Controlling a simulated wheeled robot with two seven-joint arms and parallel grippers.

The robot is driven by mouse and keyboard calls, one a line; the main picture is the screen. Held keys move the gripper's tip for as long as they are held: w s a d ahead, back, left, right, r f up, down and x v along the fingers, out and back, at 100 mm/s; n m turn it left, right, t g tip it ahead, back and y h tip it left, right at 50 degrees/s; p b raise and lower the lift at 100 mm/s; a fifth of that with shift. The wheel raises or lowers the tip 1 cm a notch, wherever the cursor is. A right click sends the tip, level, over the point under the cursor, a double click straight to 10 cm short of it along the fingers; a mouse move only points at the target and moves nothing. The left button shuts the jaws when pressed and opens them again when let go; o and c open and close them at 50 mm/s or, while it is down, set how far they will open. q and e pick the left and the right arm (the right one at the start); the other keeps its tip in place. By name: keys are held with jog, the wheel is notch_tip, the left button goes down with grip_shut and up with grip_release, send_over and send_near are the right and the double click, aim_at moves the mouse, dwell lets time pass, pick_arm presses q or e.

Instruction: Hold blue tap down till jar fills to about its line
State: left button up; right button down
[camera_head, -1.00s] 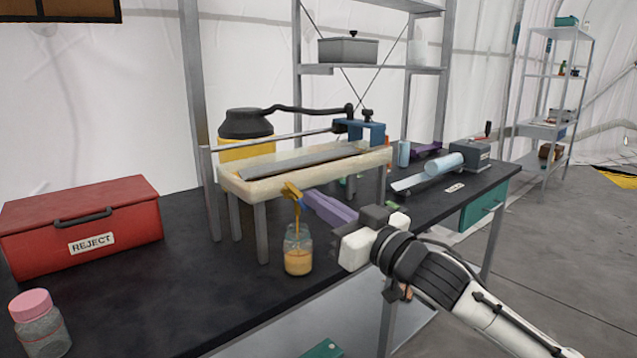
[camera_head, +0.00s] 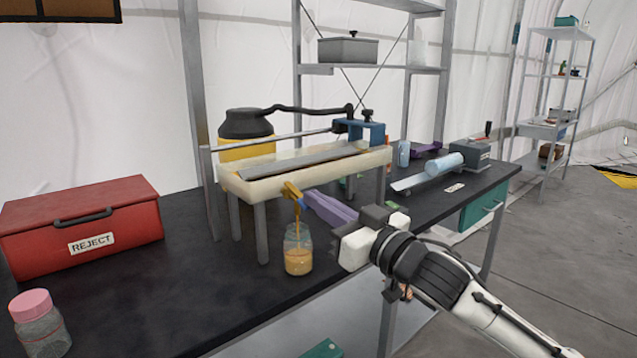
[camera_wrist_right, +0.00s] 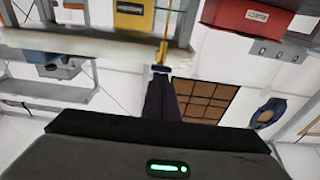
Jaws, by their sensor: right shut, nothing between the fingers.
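A glass jar (camera_head: 298,263) stands on the dark bench, partly filled with amber liquid. A yellow spout (camera_head: 291,191) hangs over it from the pale trough, and a thin amber stream runs down into the jar. A small blue piece (camera_wrist_right: 160,69), apparently the tap, shows at the fingertips in the right wrist view. My right gripper (camera_head: 310,198) is shut and empty, its purple fingers reaching from the right to the spout; contact is hard to confirm. The fingers also show in the right wrist view (camera_wrist_right: 161,76). The jar's line is not clear. My left gripper is out of view.
The pale trough (camera_head: 237,185) stands on grey legs behind the jar. A red REJECT box (camera_head: 120,210) and a pink-lidded jar (camera_head: 42,328) are at the left. Bare bench (camera_head: 190,290) lies left of the filling jar. Blue rolls (camera_head: 443,163) lie at the right.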

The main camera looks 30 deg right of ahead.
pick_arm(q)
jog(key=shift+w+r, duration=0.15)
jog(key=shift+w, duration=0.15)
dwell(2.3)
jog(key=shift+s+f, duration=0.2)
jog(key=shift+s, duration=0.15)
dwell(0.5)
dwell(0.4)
pick_arm(e)
notch_tip(320, 180, up, 4)
jog(key=s+r+p, duration=0.1)
jog(key=s+p, duration=0.1)
jog(key=p, duration=0.3)
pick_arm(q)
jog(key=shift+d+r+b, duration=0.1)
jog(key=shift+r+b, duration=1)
pick_arm(e)
jog(key=v, duration=0.9)
jog(key=shift+s+d+f, duration=0.2)
jog(key=shift+f, duration=0.2)
jog(key=shift+f, duration=0.1)
